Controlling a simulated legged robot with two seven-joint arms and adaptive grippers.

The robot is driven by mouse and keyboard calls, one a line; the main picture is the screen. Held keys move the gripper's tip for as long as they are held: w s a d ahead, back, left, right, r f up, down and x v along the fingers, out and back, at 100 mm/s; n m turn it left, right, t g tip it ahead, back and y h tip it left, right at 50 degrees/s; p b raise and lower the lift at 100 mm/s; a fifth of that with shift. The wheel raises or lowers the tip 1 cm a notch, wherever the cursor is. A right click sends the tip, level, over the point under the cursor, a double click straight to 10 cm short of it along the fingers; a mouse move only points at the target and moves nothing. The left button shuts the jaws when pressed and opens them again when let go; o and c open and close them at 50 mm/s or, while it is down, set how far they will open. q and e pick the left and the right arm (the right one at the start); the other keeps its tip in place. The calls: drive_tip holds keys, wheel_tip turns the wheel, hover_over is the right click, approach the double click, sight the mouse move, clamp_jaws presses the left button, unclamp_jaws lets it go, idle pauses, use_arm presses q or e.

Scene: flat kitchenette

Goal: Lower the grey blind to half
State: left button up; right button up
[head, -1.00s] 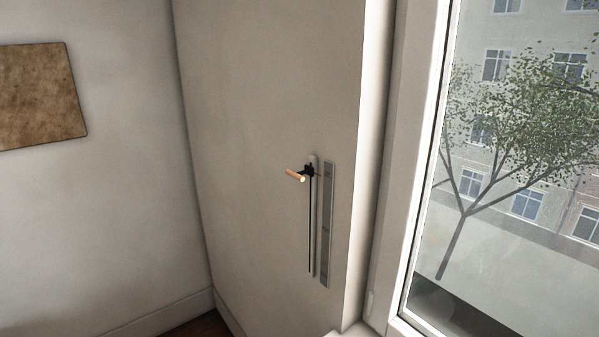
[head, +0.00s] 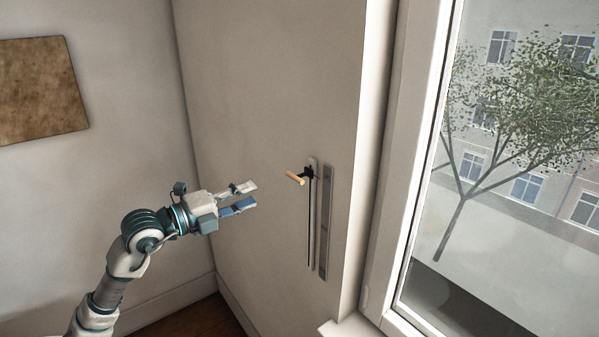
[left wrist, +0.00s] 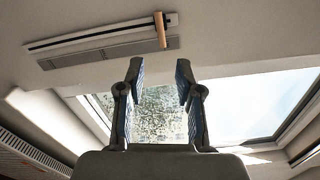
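A wooden handle (head: 296,178) on a black slider sits near the top of a narrow vertical track (head: 311,225) on the wall. A grey scaled strip (head: 326,225) runs along the track's right side. The handle also shows in the left wrist view (left wrist: 160,30), ahead of the fingers. My left gripper (head: 251,195) is open and empty, left of the handle and slightly lower, apart from it; its fingers also show in the left wrist view (left wrist: 159,75). No grey blind shows over the visible part of the window (head: 510,140). My right gripper is out of view.
The white window frame (head: 405,190) and a sill corner (head: 345,328) stand right of the track. A brown picture (head: 40,90) hangs on the left wall. The wall around the handle is clear.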

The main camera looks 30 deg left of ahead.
use_arm(q)
drive_tip(key=p, duration=0.6)
approach(300, 176)
drive_tip(key=w, duration=0.3)
drive_tip(key=p+x, duration=0.1)
drive_tip(key=x, duration=0.2)
drive_tip(key=p+x, duration=0.2)
drive_tip(key=x, duration=0.1)
drive_tip(key=shift+w+d, duration=0.15)
drive_tip(key=shift+d, duration=0.35)
drive_tip(key=shift+w+d+f, duration=0.15)
drive_tip(key=shift+w, duration=0.25)
drive_tip(key=shift+a, duration=0.3)
drive_tip(key=shift+f, duration=0.1)
clamp_jaws()
